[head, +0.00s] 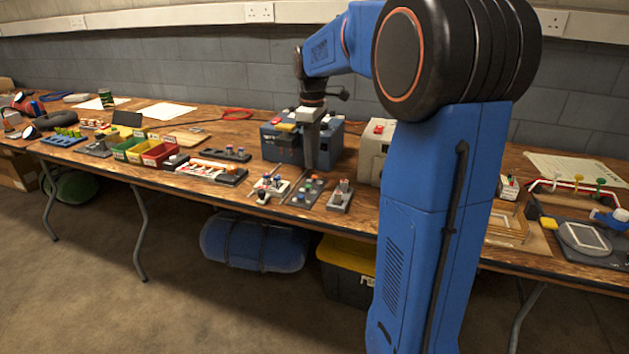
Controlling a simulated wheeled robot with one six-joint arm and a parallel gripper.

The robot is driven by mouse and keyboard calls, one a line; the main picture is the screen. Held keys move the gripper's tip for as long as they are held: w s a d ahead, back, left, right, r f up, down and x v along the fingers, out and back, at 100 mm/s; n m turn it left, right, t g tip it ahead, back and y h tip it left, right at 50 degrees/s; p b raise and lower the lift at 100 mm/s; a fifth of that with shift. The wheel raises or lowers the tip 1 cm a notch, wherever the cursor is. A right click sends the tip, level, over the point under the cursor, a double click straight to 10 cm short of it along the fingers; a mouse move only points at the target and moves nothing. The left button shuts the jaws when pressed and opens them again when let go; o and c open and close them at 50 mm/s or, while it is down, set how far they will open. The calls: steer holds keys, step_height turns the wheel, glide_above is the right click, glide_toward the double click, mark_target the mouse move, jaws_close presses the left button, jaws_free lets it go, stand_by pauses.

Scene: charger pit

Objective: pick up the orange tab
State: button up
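I cannot make out the orange tab for certain. A small yellow-orange piece (286,127) lies on top of the blue box (283,147) at the back of the table, just left of my gripper. It is too small to tell whether it is the tab. My gripper (311,164) points down in front of the blue box, above the table behind the small blocks with coloured knobs. It is seen edge-on as one grey bar, so I cannot tell its opening or whether anything is between the fingers.
A dark block with coloured knobs (304,193) and a white one (270,186) stand near the front edge. A grey box (376,150) is right of the blue box, partly hidden by my arm. Green, yellow and red bins (160,154) stand left. A wall runs behind.

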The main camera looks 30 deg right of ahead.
mark_target(314, 176)
steer(key=shift+d+f, duration=0.15)
steer(key=shift+f, duration=1.35)
steer(key=shift+d+f, duration=0.1)
steer(key=shift+f, duration=1.4)
jaws_close()
